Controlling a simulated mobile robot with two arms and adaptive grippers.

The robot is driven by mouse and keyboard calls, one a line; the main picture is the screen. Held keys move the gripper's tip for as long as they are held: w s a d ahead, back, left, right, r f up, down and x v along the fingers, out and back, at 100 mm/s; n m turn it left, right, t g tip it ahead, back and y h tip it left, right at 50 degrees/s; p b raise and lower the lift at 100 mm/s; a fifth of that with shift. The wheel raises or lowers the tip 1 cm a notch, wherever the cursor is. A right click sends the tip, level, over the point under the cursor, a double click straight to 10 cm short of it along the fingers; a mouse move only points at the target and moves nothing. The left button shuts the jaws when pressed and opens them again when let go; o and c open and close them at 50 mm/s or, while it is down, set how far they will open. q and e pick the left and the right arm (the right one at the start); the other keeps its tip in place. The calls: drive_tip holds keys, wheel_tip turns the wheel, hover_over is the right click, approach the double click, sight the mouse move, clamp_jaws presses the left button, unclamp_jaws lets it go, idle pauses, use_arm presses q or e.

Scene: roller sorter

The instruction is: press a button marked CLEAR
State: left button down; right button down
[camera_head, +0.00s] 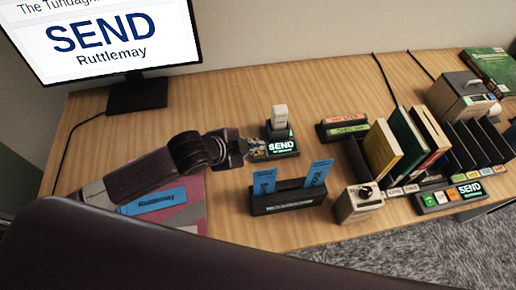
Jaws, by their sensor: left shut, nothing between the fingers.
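My left gripper (258,148) comes in from the left and is shut and empty. Its tip is at the left side of a small dark device with a lit SEND display (282,147); I cannot tell whether they touch. A pale upright block (280,117) stands on that device, with a small green spot beside it. At the right front is a button panel (449,197) with several coloured buttons and another SEND display. The button lettering is too small to read, so I cannot tell which one says CLEAR. My right gripper is not in view.
A monitor (100,38) reads SEND Ruttlemay. A dark holder with blue cards (290,202), a beige box with a knob (358,204), a book rack (365,160) and a beige machine (462,98) crowd the right. A blue Ruttlemay label (153,202) lies under my left arm.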

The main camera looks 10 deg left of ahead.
use_arm(q)
drive_tip(key=shift+f, duration=0.45)
idle(0.5)
drive_tip(key=shift+r+p, duration=0.9)
drive_tip(key=shift+p, duration=0.2)
wheel_tip(320, 180, up, 5)
drive_tip(key=p, duration=0.6)
drive_tip(key=shift+r, duration=0.1)
idle(0.4)
